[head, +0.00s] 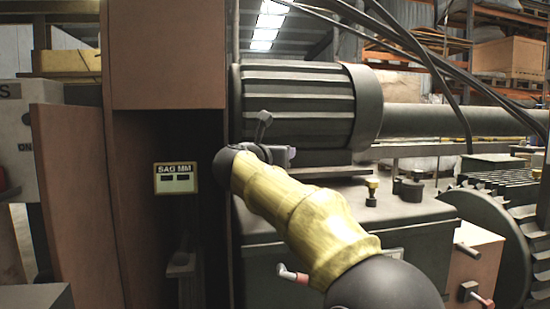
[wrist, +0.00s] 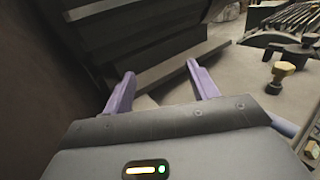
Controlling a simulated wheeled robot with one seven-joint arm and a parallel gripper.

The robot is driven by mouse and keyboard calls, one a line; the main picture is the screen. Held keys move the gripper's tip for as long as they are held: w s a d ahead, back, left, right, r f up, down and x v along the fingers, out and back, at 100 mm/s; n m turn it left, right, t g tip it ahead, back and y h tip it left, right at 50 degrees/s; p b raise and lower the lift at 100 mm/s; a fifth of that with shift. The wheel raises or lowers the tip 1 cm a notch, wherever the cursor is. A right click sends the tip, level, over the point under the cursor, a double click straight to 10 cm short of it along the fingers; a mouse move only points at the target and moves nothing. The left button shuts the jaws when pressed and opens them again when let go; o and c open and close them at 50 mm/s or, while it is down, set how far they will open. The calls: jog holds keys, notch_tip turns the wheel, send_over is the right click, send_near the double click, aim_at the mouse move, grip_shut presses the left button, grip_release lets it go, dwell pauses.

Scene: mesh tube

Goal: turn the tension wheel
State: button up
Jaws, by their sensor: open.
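I cannot tell for certain which part is the tension wheel. A large dark round wheel (head: 490,240) beside a toothed gear stands at the right in the head view. A small dark knob-like fitting (head: 408,189) sits on the machine top, left of it. My gripper (wrist: 160,70) is open and empty in the wrist view, its two purple fingers apart, pointing at a grey ledge below a dark ribbed body. In the head view my gripper is mostly hidden behind my wrist, near the ribbed motor, with a little purple showing.
A "SAG MM" display (head: 176,178) with two dark readouts is in the recess at left. The ribbed motor (head: 300,105) is above my arm. A brass bolt (head: 372,184) stands on the machine top; a brass bolt also shows in the wrist view (wrist: 281,74). Cables cross at upper right.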

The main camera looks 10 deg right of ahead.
notch_tip(320, 180, up, 6)
jog(key=p, duration=0.3)
jog(key=shift+f, duration=0.2)
jog(key=shift+f, duration=0.1)
